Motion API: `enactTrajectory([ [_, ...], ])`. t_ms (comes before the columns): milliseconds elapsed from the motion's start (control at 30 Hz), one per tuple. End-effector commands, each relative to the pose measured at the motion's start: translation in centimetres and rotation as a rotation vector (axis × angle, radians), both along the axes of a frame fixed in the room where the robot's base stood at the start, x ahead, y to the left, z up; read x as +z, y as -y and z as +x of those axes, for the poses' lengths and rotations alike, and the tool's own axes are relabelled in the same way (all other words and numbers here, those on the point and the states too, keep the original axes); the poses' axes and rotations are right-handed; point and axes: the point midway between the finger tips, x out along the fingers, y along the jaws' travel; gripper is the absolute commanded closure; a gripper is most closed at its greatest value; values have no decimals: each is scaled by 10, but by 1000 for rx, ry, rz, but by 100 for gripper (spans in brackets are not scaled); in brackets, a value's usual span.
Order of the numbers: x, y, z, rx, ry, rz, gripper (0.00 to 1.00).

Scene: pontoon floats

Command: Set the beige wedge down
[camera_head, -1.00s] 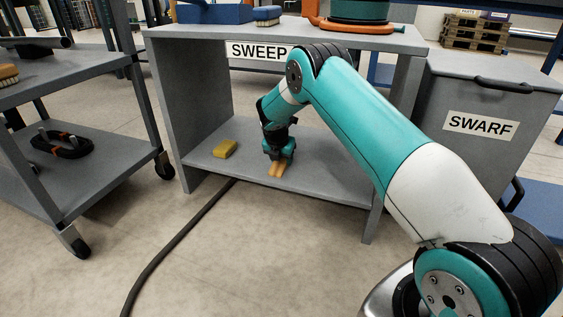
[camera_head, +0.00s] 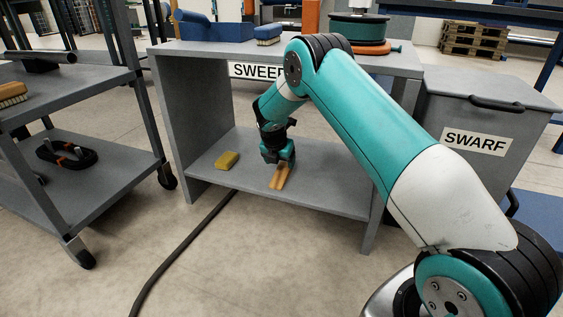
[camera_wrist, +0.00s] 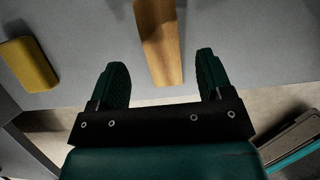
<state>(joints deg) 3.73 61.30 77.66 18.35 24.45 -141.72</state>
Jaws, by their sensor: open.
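The beige wedge (camera_head: 280,177) lies on the lower shelf of the grey bench marked SWEEP. In the wrist view the wedge (camera_wrist: 160,42) is a long wood-coloured piece pointing toward my gripper, with a lighter and a darker face. My gripper (camera_head: 278,162) is just above and behind the wedge in the head view. In the wrist view my gripper's (camera_wrist: 161,64) two dark green fingers stand wide apart, one on each side of the wedge's near end, with gaps between. The far end of the wedge is cut off there.
A yellow block (camera_head: 227,160) lies left of the wedge on the same shelf (camera_head: 325,190). The bench's side panel (camera_head: 185,125) and top (camera_head: 215,52) enclose the space. A grey SWARF bin (camera_head: 475,170) stands at right, a trolley (camera_head: 85,190) at left. The shelf right of the wedge is clear.

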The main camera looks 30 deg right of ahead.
Motion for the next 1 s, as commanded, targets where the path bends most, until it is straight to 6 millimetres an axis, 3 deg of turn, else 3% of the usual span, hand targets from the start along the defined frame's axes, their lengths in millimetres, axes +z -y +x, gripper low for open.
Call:
enactTrajectory([
  [33, 19, -4, -3, 2, -1, 0, 27],
  [100, 32, -9, -6, 3, -1, -1, 27],
  [400, 63, -22, -15, -7, 4, 7, 27],
  [467, 73, -30, -18, -35, 18, 33, 27],
  [567, 105, -58, -31, -147, 60, 128, 27],
  [667, 153, -102, -63, -335, 95, 282, 27],
  [767, 199, -148, -113, -566, 95, 447, 27],
  [900, 251, -202, -204, -898, 30, 629, 27],
  [1000, 275, -229, -275, -1130, -47, 704, 27],
])
